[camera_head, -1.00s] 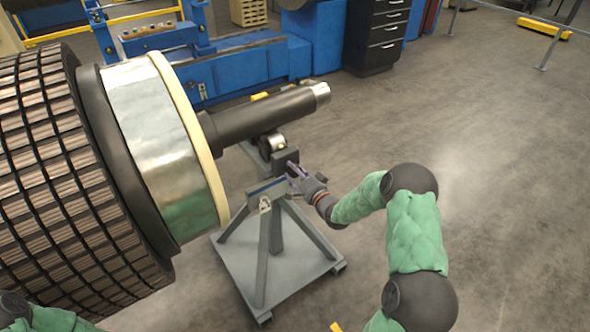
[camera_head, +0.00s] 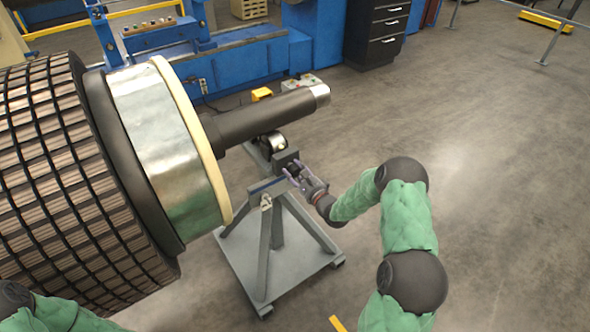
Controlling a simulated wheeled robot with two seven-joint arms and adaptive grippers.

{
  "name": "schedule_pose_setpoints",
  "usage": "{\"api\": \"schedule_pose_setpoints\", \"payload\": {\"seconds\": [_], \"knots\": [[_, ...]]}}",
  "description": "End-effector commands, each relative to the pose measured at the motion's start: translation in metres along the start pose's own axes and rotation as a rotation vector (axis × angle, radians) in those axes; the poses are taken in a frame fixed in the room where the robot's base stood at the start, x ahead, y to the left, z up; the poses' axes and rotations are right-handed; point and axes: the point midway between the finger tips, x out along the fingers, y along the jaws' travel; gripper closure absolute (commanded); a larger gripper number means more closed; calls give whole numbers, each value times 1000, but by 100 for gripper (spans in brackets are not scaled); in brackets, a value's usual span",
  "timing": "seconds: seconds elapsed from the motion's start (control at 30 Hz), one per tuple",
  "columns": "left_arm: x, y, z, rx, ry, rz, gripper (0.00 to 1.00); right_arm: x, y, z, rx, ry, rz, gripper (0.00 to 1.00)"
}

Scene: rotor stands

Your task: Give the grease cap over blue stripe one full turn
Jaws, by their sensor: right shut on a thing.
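My right gripper (camera_head: 292,171) is at the upper right side of the grey rotor stand (camera_head: 270,270), just under the shaft. Its fingers are shut on a small dark part at the end of the stand's head, which I take as the grease cap; the fingers hide most of it. A blue stripe (camera_head: 267,186) runs along the stand's top bar, to the left of the fingers. My left gripper is out of view; only part of my left arm shows at the bottom left.
The large rotor (camera_head: 60,180) fills the left, and its dark shaft (camera_head: 265,117) rests over the stand's roller (camera_head: 273,144). A blue machine (camera_head: 240,65) and black drawers (camera_head: 378,30) stand behind.

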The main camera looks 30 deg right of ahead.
Motion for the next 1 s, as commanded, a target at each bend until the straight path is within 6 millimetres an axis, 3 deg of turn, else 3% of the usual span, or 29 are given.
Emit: {"api": "schedule_pose_setpoints", "payload": {"seconds": [0.47, 1.0], "knots": [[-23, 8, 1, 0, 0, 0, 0, 1, -1, 5, 453, -7, 8, 87], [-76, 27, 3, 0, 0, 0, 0, 1, -7, 5, 762, -8, 4, 87]]}}
